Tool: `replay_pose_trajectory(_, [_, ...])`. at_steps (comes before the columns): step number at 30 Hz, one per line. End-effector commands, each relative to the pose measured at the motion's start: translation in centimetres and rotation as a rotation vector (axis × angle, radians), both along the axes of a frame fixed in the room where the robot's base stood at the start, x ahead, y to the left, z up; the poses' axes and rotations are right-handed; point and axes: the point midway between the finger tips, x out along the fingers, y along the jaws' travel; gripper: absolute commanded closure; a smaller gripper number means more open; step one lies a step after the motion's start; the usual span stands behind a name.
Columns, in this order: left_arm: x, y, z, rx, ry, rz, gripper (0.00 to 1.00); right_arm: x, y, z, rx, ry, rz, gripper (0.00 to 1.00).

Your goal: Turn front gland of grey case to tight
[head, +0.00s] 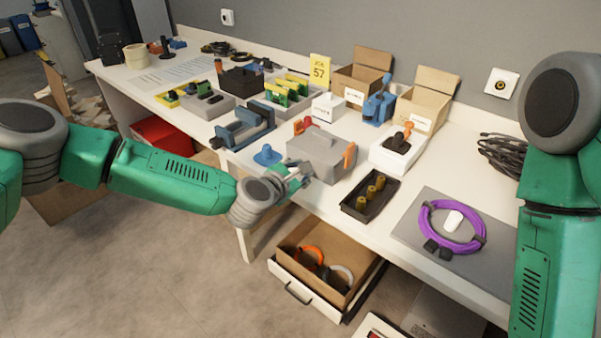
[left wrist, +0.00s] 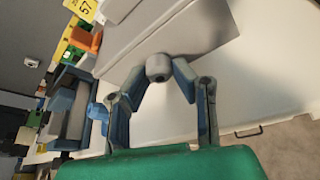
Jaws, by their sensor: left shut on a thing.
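The grey case (head: 322,148) stands on the white table, with a red part at its far left end and an orange part on its right end. It also shows in the left wrist view (left wrist: 185,32). Its front gland (left wrist: 158,67) is a small grey round knob on the front face. My left gripper (head: 298,178) is at the front of the case, and in the left wrist view its two fingertips (left wrist: 160,74) are closed on the sides of the gland. How tight the gland is cannot be seen. My right arm is at the right; its gripper is out of view.
A blue round-based object (head: 267,155) stands just left of the case. A black tray (head: 352,207) with yellow-brown cylinders is to the right. A grey mat (head: 405,224) bears a purple cable coil (head: 478,236). An open drawer (head: 305,297) is below the table edge.

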Motion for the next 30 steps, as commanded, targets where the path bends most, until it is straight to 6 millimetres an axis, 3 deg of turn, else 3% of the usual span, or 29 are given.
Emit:
replay_pose_trajectory(12, [-0.01, -0.19, 0.21, 0.132, -0.102, -0.001, 1.00, -0.01, -0.01, -0.70, 0.000, 0.000, 0.000, 1.00])
replay_pose_trajectory(26, [-0.06, -0.22, 0.16, 0.142, -0.108, -0.003, 1.00, 0.00, -0.01, -0.72, 0.000, 0.000, 0.000, 1.00])
replay_pose_trajectory(27, [-0.07, -0.23, 0.16, 0.142, -0.108, -0.003, 0.67, 0.00, -0.01, -0.72, 0.000, 0.000, 0.000, 1.00])
replay_pose_trajectory(28, [-0.07, -0.23, 0.16, 0.142, -0.108, -0.003, 0.58, 0.00, -0.01, -0.72, 0.000, 0.000, 0.000, 1.00])
replay_pose_trajectory(30, [-0.07, -0.21, 0.11, 0.142, -0.107, -0.003, 0.58, 0.00, -0.01, -0.72, 0.000, 0.000, 0.000, 1.00])
